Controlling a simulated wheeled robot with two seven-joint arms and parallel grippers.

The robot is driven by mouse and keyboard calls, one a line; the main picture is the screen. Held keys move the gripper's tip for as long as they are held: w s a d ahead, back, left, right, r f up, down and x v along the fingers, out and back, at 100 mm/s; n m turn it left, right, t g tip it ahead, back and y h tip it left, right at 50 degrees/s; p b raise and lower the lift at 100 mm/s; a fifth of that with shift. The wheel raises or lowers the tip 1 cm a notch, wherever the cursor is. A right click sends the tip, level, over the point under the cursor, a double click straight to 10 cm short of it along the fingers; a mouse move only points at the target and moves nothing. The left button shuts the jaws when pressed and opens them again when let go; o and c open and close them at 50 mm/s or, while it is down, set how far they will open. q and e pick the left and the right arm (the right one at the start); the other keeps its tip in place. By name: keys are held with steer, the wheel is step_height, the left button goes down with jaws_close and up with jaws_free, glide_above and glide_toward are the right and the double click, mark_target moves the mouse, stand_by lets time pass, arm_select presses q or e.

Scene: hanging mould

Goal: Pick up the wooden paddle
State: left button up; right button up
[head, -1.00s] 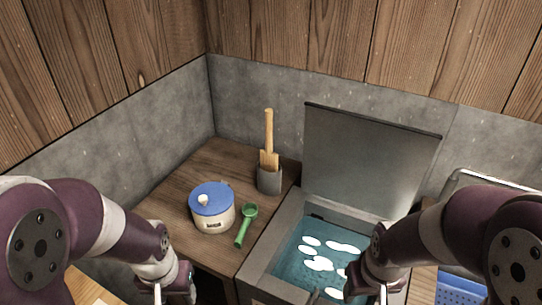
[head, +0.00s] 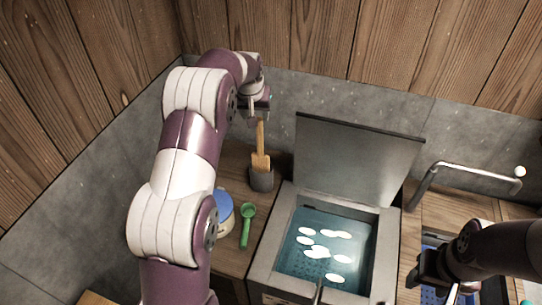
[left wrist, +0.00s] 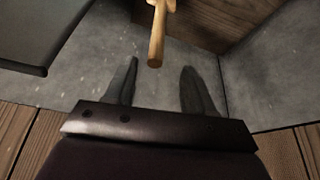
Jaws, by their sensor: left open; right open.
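The wooden paddle (head: 261,146) stands upright in a dark grey holder (head: 261,180) on the wooden counter, left of the open-lidded basin. In the left wrist view the paddle's handle (left wrist: 158,35) points toward my left gripper (left wrist: 154,85), whose two fingers are apart, with the handle end just beyond and between them. In the head view my left arm reaches over the counter, and its hand is just above the handle's top; its fingers are hard to see there. My right gripper (head: 455,292) is at the lower right, open and empty, partly cut off by the picture edge.
The basin (head: 388,235) holds water with several white pieces, its lid (head: 357,160) raised behind it. A green scoop (head: 247,225) and a blue-lidded pot (head: 222,205), partly hidden by my left arm, are on the counter. A faucet (head: 460,170) stands at the right.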

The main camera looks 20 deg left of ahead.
mark_target(259, 120)
arm_select(q)
steer(key=p+x, duration=0.1)
steer(key=x, duration=0.2)
steer(key=p+x, duration=0.1)
steer(key=x, duration=0.1)
steer(key=p+x, duration=0.2)
steer(key=x, duration=0.1)
steer(key=shift+w+d+f, duration=0.15)
steer(key=shift+w+f, duration=0.05)
steer(key=shift+w, duration=0.3)
steer(key=c, duration=0.9)
steer(key=shift+c, duration=0.5)
steer(key=shift+r, duration=0.1)
